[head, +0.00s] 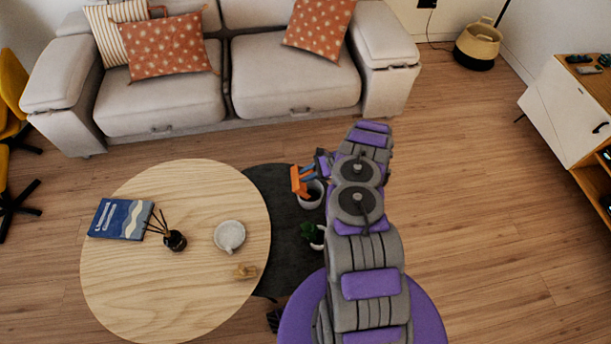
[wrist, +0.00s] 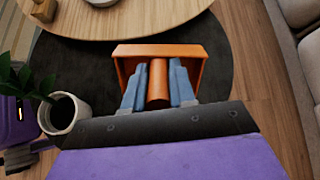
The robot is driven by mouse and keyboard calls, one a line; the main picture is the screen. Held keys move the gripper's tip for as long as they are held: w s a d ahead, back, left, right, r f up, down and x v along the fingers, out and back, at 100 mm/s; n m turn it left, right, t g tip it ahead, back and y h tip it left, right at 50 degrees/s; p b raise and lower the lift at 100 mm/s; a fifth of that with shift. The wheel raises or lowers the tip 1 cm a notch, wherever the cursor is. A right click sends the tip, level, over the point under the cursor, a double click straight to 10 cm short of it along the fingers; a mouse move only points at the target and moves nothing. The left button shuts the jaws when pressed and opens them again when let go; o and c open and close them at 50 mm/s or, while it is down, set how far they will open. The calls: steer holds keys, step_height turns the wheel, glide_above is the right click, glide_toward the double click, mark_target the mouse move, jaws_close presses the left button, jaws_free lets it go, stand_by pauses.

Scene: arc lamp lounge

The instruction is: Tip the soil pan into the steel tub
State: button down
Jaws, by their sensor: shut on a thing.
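My gripper (wrist: 158,84) has its blue fingers closed on the handle of the orange soil pan (wrist: 160,50). In the head view the pan (head: 297,181) is held off the floor to the left of my wrist. A pale grey tub (head: 312,197), which looks like the steel tub, stands just below and behind the pan in that view. The pan and my gripper overlap part of it. It cannot be made out in the wrist view. Whether the pan holds soil, and how far it is tilted, cannot be told.
A potted plant (wrist: 62,114) stands close beside on the dark rug (head: 270,182). The round wooden table (head: 150,285) is to the left, with a book (head: 121,219), a reed diffuser (head: 175,240) and a white pot (head: 229,236). A sofa (head: 293,72) is behind. Floor at right is clear.

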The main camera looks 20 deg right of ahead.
steer(key=shift+s+d+y, duration=0.15)
steer(key=shift+d+y, duration=0.1)
steer(key=shift+y, duration=0.15)
stand_by(0.8)
steer(key=r+h+p, duration=0.1)
steer(key=h+p, duration=0.1)
steer(key=p, duration=0.1)
steer(key=shift+r, duration=0.25)
steer(key=shift+g+h+p, duration=0.6)
steer(key=shift+h+p, duration=0.3)
steer(key=shift+p, duration=0.2)
steer(key=shift+r+h+p, duration=0.25)
steer(key=shift+h+p, duration=0.15)
steer(key=shift+p, duration=0.35)
steer(key=p, duration=0.1)
steer(key=h+p, duration=0.1)
steer(key=shift+a+r+g+h+p, duration=0.1)
steer(key=shift+r+g+h+p, duration=0.2)
steer(key=shift+r+g+p, duration=0.1)
steer(key=shift+f+h+p, duration=0.1)
steer(key=shift+h+p, duration=0.4)
steer(key=shift+p, duration=0.35)
steer(key=shift+p, duration=0.35)
